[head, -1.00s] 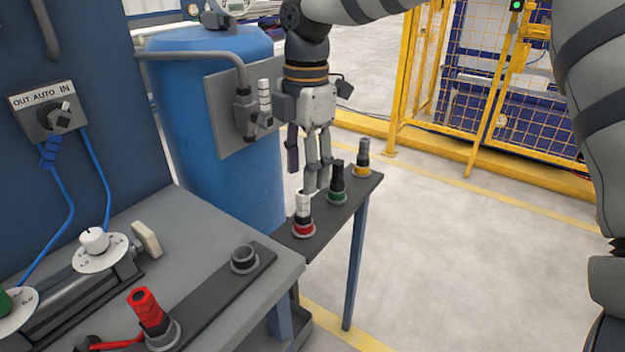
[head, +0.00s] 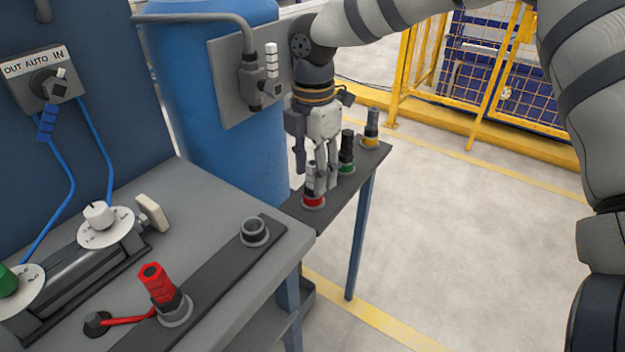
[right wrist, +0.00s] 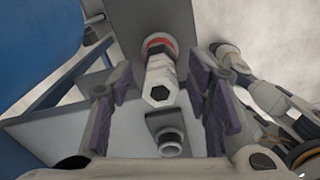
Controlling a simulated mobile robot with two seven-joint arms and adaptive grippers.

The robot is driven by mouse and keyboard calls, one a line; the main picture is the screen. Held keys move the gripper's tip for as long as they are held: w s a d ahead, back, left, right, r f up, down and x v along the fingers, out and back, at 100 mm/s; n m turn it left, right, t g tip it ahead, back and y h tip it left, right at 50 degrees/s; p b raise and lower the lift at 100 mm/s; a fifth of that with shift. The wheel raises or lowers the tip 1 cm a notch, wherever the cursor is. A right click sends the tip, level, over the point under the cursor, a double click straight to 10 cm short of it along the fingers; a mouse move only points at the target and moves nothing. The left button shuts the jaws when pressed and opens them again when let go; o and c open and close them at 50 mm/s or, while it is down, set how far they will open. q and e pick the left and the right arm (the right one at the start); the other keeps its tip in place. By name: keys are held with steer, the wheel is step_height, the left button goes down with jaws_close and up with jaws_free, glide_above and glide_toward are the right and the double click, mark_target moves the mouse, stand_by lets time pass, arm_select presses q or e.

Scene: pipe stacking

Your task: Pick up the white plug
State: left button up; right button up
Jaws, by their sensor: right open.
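The white plug (head: 310,181) stands upright in a red-ringed socket (head: 314,202) on the narrow dark shelf. In the head view it is partly hidden by the fingers of my right gripper (head: 321,184). In the right wrist view the white plug (right wrist: 161,80) shows end-on with a dark hexagonal hole, its red ring behind it. My right gripper (right wrist: 160,108) is open, with its purple-grey pads on either side of the plug and a visible gap to each. My left gripper is not in view.
A dark plug in a green ring (head: 346,152) and a grey plug in a yellow ring (head: 371,126) stand farther along the shelf. A red plug (head: 158,286) and an empty socket (head: 254,231) are on the grey workbench. A blue tank (head: 190,75) stands behind the shelf.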

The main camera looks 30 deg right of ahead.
jaws_close()
steer(key=shift+r, duration=0.1)
steer(key=shift+r, duration=0.25)
step_height(320, 180, up, 4)
steer(key=shift+s+a+f, duration=0.1)
steer(key=shift+a+f, duration=0.05)
steer(key=shift+f, duration=0.1)
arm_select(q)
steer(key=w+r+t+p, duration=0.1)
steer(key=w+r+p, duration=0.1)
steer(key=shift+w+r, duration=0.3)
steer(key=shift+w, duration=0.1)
arm_select(e)
steer(key=s+a+r, duration=0.7)
steer(key=s+r, duration=0.1)
steer(key=s, duration=0.3)
steer(key=shift+s+a+r, duration=0.2)
steer(key=shift+a+r, duration=0.2)
steer(key=shift+r, duration=0.1)
